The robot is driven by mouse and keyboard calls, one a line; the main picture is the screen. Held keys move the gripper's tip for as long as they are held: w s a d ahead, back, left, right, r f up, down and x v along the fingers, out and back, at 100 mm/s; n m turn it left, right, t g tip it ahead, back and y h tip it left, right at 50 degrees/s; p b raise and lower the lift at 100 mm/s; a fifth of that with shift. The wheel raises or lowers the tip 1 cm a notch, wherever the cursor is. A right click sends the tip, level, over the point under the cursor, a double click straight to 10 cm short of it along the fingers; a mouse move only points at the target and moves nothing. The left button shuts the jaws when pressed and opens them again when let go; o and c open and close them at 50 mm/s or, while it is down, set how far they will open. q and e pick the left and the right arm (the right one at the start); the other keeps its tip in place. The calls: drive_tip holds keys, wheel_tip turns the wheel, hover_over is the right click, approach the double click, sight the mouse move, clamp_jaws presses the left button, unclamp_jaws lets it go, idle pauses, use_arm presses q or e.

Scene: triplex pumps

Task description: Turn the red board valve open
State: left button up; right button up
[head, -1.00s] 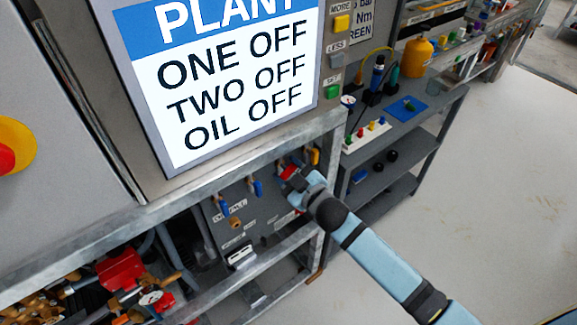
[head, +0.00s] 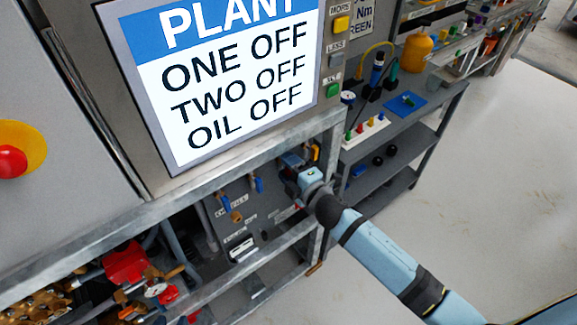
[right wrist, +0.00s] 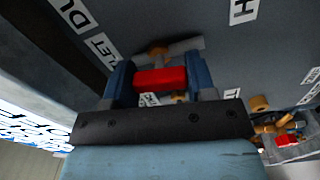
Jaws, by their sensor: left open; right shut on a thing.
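The red board valve's handle (right wrist: 160,79) shows in the right wrist view as a red bar between my right gripper's two blue fingers (right wrist: 160,84). The fingers are shut on it. A grey pipe and brass fitting (right wrist: 160,50) lie just behind it. In the head view my right gripper (head: 292,163) is at the right part of the dark valve board (head: 265,208), under the bench frame. It hides the red handle there. My left gripper is not in view.
A metal frame rail (head: 230,150) runs above. A large sign (head: 235,80) reads ONE OFF, TWO OFF, OIL OFF. The floor at right is clear.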

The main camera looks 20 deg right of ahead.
drive_tip(key=shift+n, duration=0.8)
drive_tip(key=o, duration=0.9)
drive_tip(key=shift+o, duration=0.2)
drive_tip(key=shift+s, duration=0.1)
drive_tip(key=shift+s+d+f, duration=0.1)
drive_tip(key=shift+s+d, duration=0.05)
drive_tip(key=shift+s, duration=0.15)
drive_tip(key=b+v, duration=0.1)
drive_tip(key=v, duration=1.2)
